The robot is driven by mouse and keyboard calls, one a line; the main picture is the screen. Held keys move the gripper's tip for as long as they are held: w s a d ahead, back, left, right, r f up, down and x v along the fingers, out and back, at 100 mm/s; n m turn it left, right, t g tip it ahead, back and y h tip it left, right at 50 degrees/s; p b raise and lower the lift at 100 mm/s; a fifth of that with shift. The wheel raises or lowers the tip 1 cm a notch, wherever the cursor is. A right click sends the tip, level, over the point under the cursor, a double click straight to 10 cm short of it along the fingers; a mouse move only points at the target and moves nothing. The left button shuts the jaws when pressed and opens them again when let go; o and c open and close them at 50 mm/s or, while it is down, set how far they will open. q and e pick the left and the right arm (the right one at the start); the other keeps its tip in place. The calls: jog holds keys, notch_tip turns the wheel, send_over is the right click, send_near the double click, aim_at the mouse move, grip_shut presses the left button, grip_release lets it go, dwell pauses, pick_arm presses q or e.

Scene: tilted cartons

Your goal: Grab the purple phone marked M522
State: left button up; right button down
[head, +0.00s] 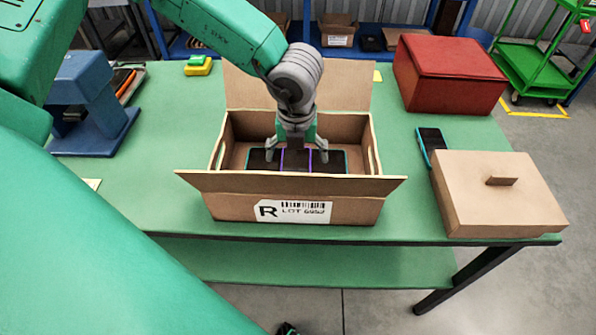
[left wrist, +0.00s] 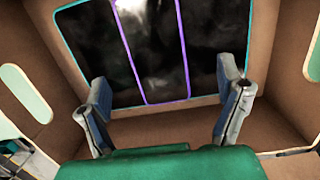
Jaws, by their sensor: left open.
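A purple-edged phone (head: 296,161) lies face up in the middle of a row inside the open carton (head: 290,208). It also shows in the left wrist view (left wrist: 152,50), dark-screened with a glare. No M522 mark is readable. Teal-edged phones lie close on either side, the left one (left wrist: 85,60) and the right one (left wrist: 212,40). My left gripper (head: 297,153) reaches down into the carton, open and empty. Its fingers are spread wider than the purple phone, over the neighbouring phones in the head view. Whether the fingertips touch them I cannot tell. My right gripper is not in view.
A blue stand (head: 92,105) is left. Green tabletop between is clear.

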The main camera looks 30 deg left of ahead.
aim_at(296, 170)
pick_arm(q)
jog(key=f, duration=0.4)
jog(key=shift+a+f, duration=0.35)
jog(key=shift+w+a+f, duration=0.1)
jog(key=shift+a+f, duration=0.05)
jog(key=shift+f, duration=0.1)
jog(key=shift+r, duration=0.1)
jog(key=c, duration=0.3)
jog(key=shift+d, duration=0.35)
jog(key=c, duration=1.1)
